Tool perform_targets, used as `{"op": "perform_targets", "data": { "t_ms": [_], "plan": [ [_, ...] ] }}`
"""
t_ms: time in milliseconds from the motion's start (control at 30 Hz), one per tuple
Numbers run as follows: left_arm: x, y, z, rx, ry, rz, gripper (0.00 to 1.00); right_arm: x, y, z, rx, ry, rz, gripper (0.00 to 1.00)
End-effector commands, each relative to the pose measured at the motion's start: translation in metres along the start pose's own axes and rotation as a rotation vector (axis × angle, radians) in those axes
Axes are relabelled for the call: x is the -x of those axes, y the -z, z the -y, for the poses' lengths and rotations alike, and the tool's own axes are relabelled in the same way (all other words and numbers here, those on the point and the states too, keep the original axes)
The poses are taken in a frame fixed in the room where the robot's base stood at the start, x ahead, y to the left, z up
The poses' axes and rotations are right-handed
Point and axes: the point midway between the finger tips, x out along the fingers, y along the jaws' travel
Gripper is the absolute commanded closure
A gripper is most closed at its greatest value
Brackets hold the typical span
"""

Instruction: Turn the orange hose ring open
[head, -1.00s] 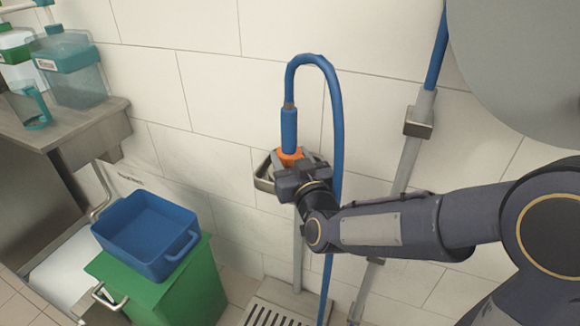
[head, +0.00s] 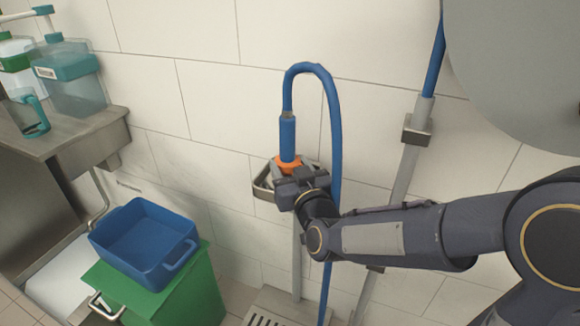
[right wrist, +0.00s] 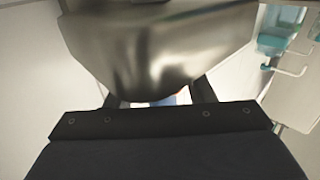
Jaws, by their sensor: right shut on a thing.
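The orange hose ring (head: 287,164) sits at the lower end of the blue hose's thick upright sleeve (head: 287,138), at a metal wall bracket (head: 262,183). My right gripper (head: 291,172) is at the ring from the front, its fingers shut on it. The gripper hides the ring's lower part. In the right wrist view, a shiny metal part (right wrist: 160,45) fills the upper middle and hides most of the ring. The two dark fingers (right wrist: 157,98) show at either side below it. My left gripper is not in view.
The blue hose (head: 335,130) loops over and hangs right of the gripper. A grey pipe (head: 410,150) runs down the wall farther right. A blue bin (head: 145,240) stands on a green box (head: 190,300) at lower left. A steel counter (head: 75,135) holds containers at upper left.

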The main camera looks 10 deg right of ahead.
Motion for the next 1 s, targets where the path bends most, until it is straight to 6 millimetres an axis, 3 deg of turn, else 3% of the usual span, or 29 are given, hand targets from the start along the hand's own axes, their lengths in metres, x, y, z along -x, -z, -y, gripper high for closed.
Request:
{"op": "perform_targets", "data": {
  "t_ms": [333, 367, 533, 833, 1000],
  "plan": [
    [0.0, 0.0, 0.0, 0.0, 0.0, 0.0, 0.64, 0.0, 0.0, 0.0, -0.001, 0.0, 0.0, 0.74],
    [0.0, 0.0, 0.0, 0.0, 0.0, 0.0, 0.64, 0.0, 0.0, 0.0, -0.001, 0.0, 0.0, 0.5],
    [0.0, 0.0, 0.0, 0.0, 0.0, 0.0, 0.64, 0.0, 0.0, 0.0, -0.001, 0.0, 0.0, 0.29],
    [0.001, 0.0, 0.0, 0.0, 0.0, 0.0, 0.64, 0.002, 0.001, 0.0, -0.001, 0.0, 0.0, 0.29],
    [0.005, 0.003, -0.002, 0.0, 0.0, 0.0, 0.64, 0.024, 0.002, 0.0, -0.002, 0.002, -0.001, 0.29]
  ]
}}
